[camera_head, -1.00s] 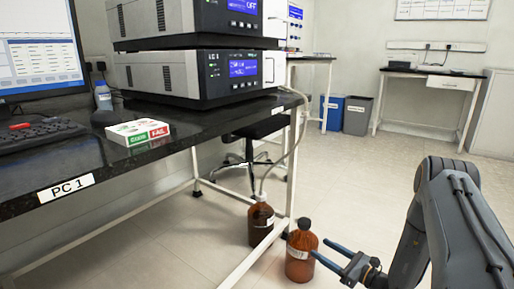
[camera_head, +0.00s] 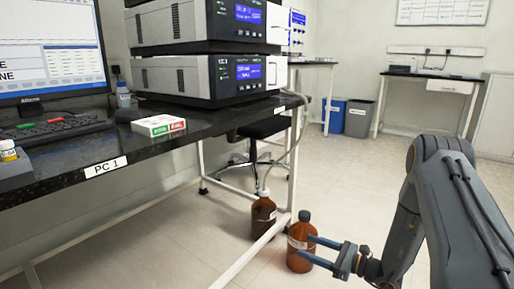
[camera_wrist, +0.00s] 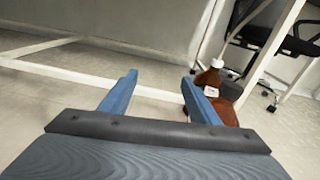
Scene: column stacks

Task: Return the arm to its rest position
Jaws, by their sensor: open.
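My arm (camera_head: 425,215) reaches down from the right in the head view. My gripper (camera_head: 308,246) is open, with its two blue fingers pointing left toward a brown bottle (camera_head: 300,262) with a dark cap on the floor. The fingers overlap the bottle's right side in that view. In the wrist view my gripper (camera_wrist: 159,78) has nothing between its fingers. Brown bottle glass (camera_wrist: 208,80) shows there beside and behind the right finger, partly hidden by it. Whether finger and bottle touch I cannot tell.
A second brown bottle (camera_head: 262,216) with a tube stands by the white frame of the bench (camera_head: 150,152). The bench carries a monitor (camera_head: 50,45), keyboard (camera_head: 55,130), small box (camera_head: 158,125) and stacked instruments (camera_head: 200,80). Open floor lies behind the arm, toward the bins (camera_head: 358,117).

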